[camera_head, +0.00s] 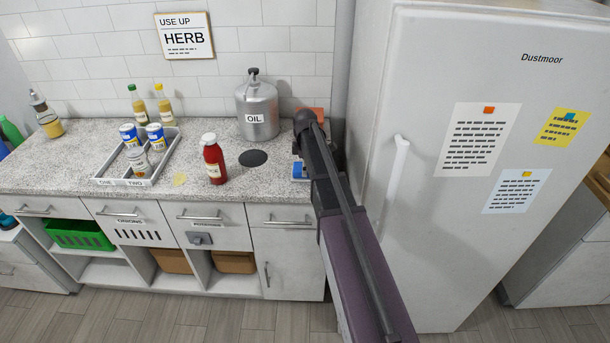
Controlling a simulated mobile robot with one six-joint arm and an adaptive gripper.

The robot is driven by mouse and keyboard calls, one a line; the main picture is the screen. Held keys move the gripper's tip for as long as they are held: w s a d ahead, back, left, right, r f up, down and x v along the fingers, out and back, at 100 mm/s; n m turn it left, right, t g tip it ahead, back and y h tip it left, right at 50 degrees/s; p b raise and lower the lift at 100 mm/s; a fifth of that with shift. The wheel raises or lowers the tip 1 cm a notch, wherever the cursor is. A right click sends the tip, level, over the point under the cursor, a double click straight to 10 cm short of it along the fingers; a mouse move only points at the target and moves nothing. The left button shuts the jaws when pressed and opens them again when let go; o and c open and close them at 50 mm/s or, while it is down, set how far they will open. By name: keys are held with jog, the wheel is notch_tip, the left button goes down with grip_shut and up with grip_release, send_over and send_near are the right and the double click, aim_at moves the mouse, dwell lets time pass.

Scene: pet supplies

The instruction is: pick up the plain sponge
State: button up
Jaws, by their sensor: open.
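My arm reaches up from the bottom right to the right end of the counter. My gripper (298,147) is at its far end, mostly hidden by the arm, over the counter close to the fridge. A small blue item (299,171) with pale edges lies below it, partly covered by the arm. An orange item (314,113) shows behind the arm's end. I cannot tell whether either is the plain sponge. A small flat yellow piece (180,179) lies on the counter near the front edge. I see nothing held in the gripper, but its fingertips are not clear.
Left of my gripper stand a grey OIL canister (257,108), a red bottle (214,160) and a flat dark disc (253,158). A divided tray (112,170) holds several cans. The white fridge (455,60) closely bounds the right side. Bare counter lies around the disc.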

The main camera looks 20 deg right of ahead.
jog(key=shift+f, duration=0.4)
dwell(0.3)
jog(key=c, duration=0.7)
